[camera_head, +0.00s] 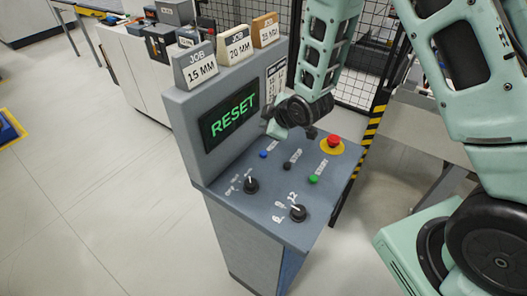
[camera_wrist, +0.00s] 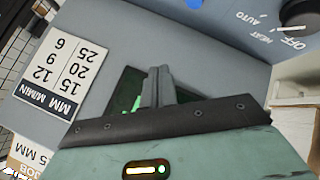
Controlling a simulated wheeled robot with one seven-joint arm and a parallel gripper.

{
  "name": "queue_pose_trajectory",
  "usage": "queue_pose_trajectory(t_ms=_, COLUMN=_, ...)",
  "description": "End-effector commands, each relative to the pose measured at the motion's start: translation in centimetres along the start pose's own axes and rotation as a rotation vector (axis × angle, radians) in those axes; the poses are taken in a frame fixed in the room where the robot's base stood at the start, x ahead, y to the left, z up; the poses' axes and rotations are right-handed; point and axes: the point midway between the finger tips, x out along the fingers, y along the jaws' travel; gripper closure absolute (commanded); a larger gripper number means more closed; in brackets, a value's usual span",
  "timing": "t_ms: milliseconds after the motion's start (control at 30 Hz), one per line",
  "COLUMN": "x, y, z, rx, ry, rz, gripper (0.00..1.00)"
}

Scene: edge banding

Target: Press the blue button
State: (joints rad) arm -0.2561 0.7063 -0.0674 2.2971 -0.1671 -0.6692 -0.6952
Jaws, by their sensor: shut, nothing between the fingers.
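The blue button (camera_head: 263,154) is a small round knob on the sloped top of the grey control console (camera_head: 228,187), in the head view. It sits on the left, below the screen, beside a black button (camera_head: 287,166) and a green button (camera_head: 313,179). My gripper (camera_head: 277,130) is above and behind the blue button, close to the console's screen side; the exact gap cannot be told. In the wrist view my gripper's fingers (camera_wrist: 158,84) are shut together and empty, in front of the dark screen.
A red emergency button (camera_head: 333,141) on a yellow ring is at the console's right. Two black dials (camera_head: 251,185) (camera_head: 298,212) stand at the front. The screen (camera_head: 231,114) reads RESET in green. JOB blocks (camera_head: 198,66) line the console's top. A label plate (camera_wrist: 63,77) shows in the wrist view.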

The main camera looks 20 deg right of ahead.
Motion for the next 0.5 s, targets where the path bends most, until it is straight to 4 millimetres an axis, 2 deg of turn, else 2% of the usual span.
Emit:
queue_pose_trajectory(t_ms=267, x=0.6, y=-0.5, z=0.4, rx=0.001, ry=-0.001, rz=-0.002, gripper=1.0)
queue_pose_trajectory(t_ms=500, x=2.4, y=-1.8, z=1.8, rx=0.001, ry=-0.001, rz=-0.002, gripper=1.0)
